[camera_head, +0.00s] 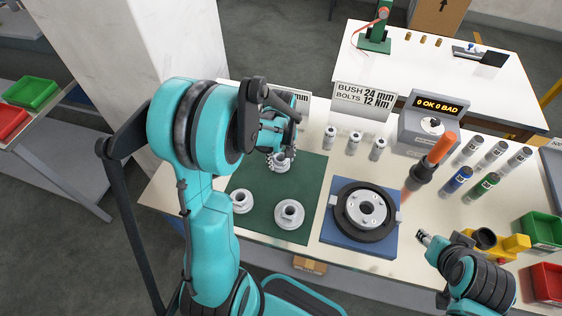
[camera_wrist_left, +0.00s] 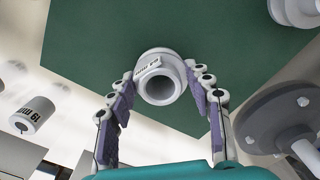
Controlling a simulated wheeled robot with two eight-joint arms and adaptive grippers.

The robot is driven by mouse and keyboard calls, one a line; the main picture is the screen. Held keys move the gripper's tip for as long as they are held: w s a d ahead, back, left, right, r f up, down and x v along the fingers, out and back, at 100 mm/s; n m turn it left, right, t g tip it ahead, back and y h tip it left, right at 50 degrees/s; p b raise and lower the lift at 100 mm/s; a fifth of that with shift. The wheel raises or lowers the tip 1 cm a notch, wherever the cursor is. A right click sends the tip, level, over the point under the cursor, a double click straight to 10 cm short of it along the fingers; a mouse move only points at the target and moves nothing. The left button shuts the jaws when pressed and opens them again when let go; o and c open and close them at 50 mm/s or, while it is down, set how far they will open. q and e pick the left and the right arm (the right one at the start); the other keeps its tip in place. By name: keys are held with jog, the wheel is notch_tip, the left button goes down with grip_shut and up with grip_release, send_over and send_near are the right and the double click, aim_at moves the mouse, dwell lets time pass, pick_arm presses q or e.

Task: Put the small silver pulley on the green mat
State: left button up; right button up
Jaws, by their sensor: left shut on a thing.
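My left gripper (camera_head: 281,150) is shut on a small silver pulley (camera_wrist_left: 159,80), whose round hub and open bore sit between the purple finger pads in the left wrist view. In the head view the pulley (camera_head: 280,164) shows partly under the fingers, at the back of the green mat (camera_head: 255,222). I cannot tell whether it touches the mat. Two other silver pulleys lie on the mat, one at the left (camera_head: 240,201) and one at the front (camera_head: 289,213). My right gripper (camera_head: 422,237) is at the right, away from the mat; its jaw opening is unclear.
Right of the mat is a blue fixture (camera_head: 330,240) with a black ring. Several labelled bushes (camera_head: 354,143) stand behind it, before a sign (camera_head: 364,98). An orange-handled tool (camera_head: 432,160) stands at the right. Green (camera_head: 540,231) and red bins are at the right edge.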

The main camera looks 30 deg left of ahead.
pick_arm(q)
jog(key=shift+f, duration=0.35)
jog(key=shift+f, duration=0.2)
jog(key=o, duration=1.4)
jog(key=shift+r, duration=0.1)
